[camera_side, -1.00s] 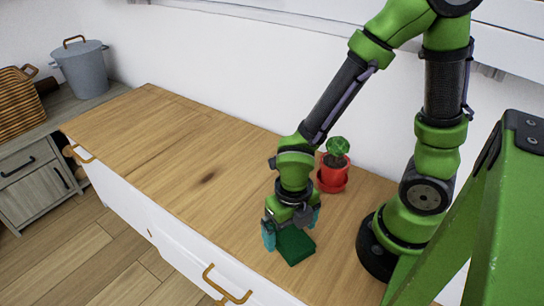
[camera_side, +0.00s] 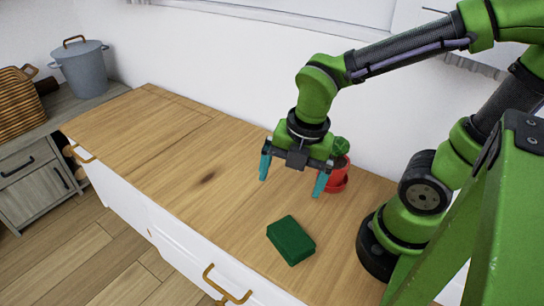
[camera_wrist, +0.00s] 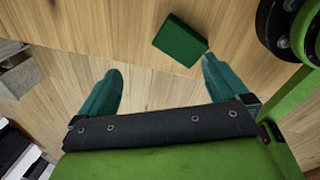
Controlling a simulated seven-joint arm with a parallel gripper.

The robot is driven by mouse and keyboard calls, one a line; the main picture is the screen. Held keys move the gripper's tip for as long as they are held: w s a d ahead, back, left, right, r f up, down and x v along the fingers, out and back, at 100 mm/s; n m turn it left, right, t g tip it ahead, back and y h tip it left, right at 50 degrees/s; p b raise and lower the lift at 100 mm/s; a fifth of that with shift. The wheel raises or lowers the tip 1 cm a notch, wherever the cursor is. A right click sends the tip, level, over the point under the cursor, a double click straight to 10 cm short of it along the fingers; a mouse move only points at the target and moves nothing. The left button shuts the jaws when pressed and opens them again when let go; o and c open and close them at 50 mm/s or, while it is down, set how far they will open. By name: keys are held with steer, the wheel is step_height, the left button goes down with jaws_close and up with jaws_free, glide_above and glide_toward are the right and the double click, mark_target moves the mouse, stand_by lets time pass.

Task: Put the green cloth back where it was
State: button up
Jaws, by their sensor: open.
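The green cloth (camera_side: 291,240) is a dark green folded block lying flat on the wooden counter top, near its front edge. In the wrist view the cloth (camera_wrist: 180,40) lies beyond the fingertips, a little right of the middle. My gripper (camera_side: 292,183) is open and empty, raised above the counter behind the cloth and apart from it. Its two teal fingers also show in the wrist view (camera_wrist: 160,66), spread wide with only wood between them.
A red pot (camera_side: 337,176) with a green plant stands behind my gripper, partly hidden by it. The wooden counter (camera_side: 150,140) is clear to the left. A grey lidded pot (camera_side: 82,72) and a woven basket (camera_side: 22,104) stand on a separate unit at far left.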

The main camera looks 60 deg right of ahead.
steer(key=w+d+r+m+t, duration=0.1)
steer(key=r+m, duration=0.3)
steer(key=m, duration=0.9)
steer(key=d+r+m+t+y, duration=0.1)
steer(key=d+r+m+t, duration=0.3)
steer(key=m, duration=0.9)
steer(key=shift+w+d+r, duration=0.35)
steer(key=shift+r, duration=0.25)
